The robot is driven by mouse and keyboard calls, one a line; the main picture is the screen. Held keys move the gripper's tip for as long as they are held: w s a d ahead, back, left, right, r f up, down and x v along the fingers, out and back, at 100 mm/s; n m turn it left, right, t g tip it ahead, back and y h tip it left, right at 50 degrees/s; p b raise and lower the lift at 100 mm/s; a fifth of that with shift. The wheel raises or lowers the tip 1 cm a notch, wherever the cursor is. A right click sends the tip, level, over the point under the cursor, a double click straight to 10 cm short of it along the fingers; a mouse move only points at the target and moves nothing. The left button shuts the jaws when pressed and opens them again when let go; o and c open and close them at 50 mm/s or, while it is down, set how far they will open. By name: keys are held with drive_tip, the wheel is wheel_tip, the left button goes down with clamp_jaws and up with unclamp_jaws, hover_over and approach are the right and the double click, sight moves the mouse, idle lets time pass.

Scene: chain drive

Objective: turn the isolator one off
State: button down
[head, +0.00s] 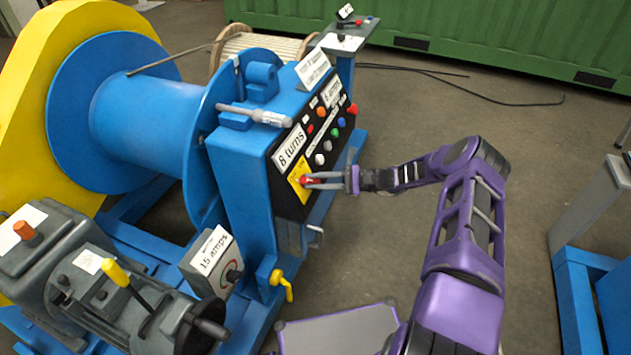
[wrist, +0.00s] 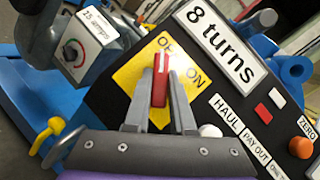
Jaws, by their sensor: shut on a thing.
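The isolator is a red handle (head: 306,181) on a yellow plate (head: 296,172) at the lower near end of the black control panel. In the wrist view the red handle (wrist: 160,80) stands nearly upright in the picture, between the letters of OFF at left and ON at right, partly covering them. The yellow plate (wrist: 131,78) sits tilted like a diamond. My gripper (head: 316,181) reaches in from the right. In the wrist view its two grey fingers (wrist: 160,88) are shut on the handle, one on each side. Which marking the handle points to is hard to tell.
The panel (head: 287,200) carries several buttons and a white "8 turns" label (head: 291,147) close above the isolator. A "15 amps" dial box (head: 212,252) and a yellow-handled valve (head: 281,284) stand lower left. Open floor (head: 400,120) lies to the right of the panel.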

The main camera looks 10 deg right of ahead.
drive_tip(key=shift+n, duration=0.3)
drive_tip(key=c, duration=0.8)
unclamp_jaws()
drive_tip(key=shift+o, duration=0.2)
drive_tip(key=s+d, duration=0.2)
drive_tip(key=d, duration=1.5)
drive_tip(key=shift+s, duration=0.4)
drive_tip(key=shift+d, duration=0.1)
